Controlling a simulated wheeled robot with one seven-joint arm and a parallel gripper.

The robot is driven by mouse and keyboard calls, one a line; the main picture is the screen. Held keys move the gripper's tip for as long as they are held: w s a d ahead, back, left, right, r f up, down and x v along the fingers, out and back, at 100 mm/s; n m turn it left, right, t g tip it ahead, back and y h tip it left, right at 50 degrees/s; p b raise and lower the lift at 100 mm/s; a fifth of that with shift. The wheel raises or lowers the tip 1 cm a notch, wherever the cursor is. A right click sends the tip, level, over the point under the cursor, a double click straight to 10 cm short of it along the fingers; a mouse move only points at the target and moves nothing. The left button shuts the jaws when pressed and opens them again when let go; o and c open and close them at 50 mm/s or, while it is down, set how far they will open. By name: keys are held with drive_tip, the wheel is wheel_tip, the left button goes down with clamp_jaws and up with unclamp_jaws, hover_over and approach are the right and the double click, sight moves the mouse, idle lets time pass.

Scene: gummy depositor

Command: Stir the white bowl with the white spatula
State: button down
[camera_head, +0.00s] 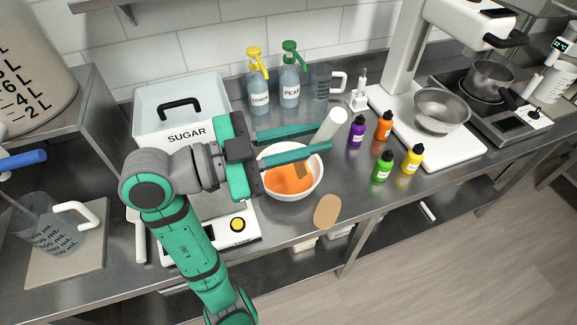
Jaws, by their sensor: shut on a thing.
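The white bowl (291,198) stands on the steel counter and holds orange liquid (286,180). My gripper (326,134) reaches over the bowl from the left. Its two long teal fingers are shut on the white spatula (331,124), whose thick white handle rises tilted between the fingertips. A pale tan part inside the right side of the bowl seems to be the spatula's lower end, in the orange liquid. The near finger hides the middle of the spatula and part of the bowl. I cannot tell whether the spatula touches the bowl's wall.
A scale with a yellow button (237,224) lies left of the bowl. A tan oval piece (327,211) lies at the counter's front. Small purple (356,132), orange, green and yellow bottles stand to the right. The sugar box (181,108) and pump bottles (289,85) stand behind.

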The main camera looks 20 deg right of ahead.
drive_tip(key=shift+r, duration=2.5)
